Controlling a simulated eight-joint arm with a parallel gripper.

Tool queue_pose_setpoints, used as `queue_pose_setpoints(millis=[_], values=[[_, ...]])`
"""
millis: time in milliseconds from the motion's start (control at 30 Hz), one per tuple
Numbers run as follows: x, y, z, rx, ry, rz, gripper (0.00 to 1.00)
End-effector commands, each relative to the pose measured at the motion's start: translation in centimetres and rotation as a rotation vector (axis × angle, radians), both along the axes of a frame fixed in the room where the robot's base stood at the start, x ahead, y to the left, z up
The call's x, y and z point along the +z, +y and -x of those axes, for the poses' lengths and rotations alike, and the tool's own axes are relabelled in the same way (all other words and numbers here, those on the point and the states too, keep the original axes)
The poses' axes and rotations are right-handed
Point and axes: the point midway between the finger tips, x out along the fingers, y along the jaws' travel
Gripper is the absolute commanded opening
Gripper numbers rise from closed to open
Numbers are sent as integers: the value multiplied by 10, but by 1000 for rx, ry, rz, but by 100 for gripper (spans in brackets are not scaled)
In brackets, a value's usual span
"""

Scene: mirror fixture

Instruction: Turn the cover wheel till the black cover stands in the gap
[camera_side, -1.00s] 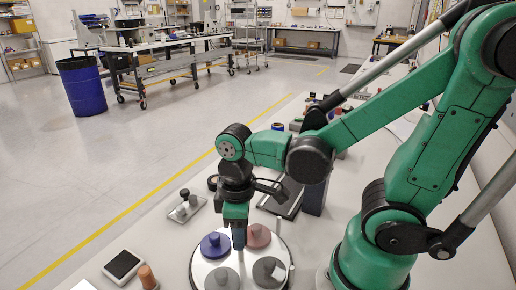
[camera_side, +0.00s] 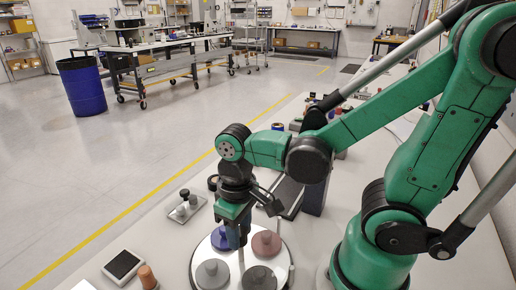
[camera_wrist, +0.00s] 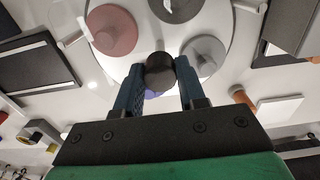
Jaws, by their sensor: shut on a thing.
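The cover wheel (camera_side: 241,284) is a white disc bearing a blue cover (camera_side: 222,239), a reddish cover (camera_side: 266,243), a black or dark grey cover (camera_side: 260,278) and a lighter grey cover (camera_side: 212,273). In the wrist view, my gripper (camera_wrist: 160,85) is shut on a dark round knob (camera_wrist: 160,72), apparently on the central stem. The dark cover (camera_wrist: 175,8) is at the top edge there, between the reddish cover (camera_wrist: 112,32) and the grey cover (camera_wrist: 203,55). The blue cover is mostly hidden behind the knob. I cannot make out the gap clearly.
A black-topped pad (camera_side: 123,265) and an orange-brown peg (camera_side: 147,276) are left of the wheel. A small plate with knobs (camera_side: 187,208) lies behind left. A dark flat panel (camera_side: 286,197) and upright dark block (camera_side: 314,197) stand behind right.

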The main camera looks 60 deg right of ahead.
Motion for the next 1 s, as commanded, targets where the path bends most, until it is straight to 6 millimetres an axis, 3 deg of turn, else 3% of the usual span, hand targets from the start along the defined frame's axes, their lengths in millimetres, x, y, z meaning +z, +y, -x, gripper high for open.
queue_pose_setpoints(millis=[1000], values=[[0, 0, -1, -508, -8, -1, 0]])
